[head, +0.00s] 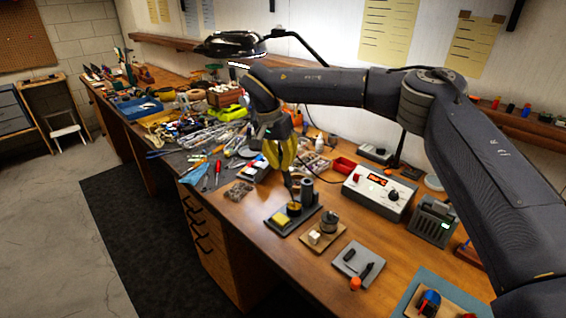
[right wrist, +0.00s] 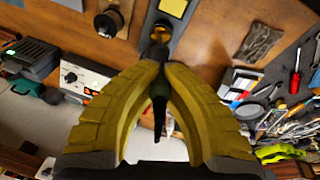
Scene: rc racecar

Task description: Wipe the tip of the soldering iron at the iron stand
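The iron stand (head: 277,233) is a dark base on the bench, with a yellow sponge (head: 279,218), a round brass-coloured cleaner (head: 294,208) and a grey upright holder (head: 308,190). My right gripper (head: 284,172) is above the stand's back left, its yellow fingers pointing down. In the right wrist view, its fingers close around the dark, slim soldering iron (right wrist: 159,112). The iron's tip is hidden beyond the fingertips, so I cannot tell whether it touches the stand. The sponge (right wrist: 173,7) also shows at the top there. My left gripper is not in view.
A soldering station (head: 379,192) stands right of the stand. A small wooden tray (head: 322,238) and a grey pad (head: 358,263) lie in front of it. Tools, including a red screwdriver (head: 217,173), crowd the left. A lamp (head: 235,44) hangs behind.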

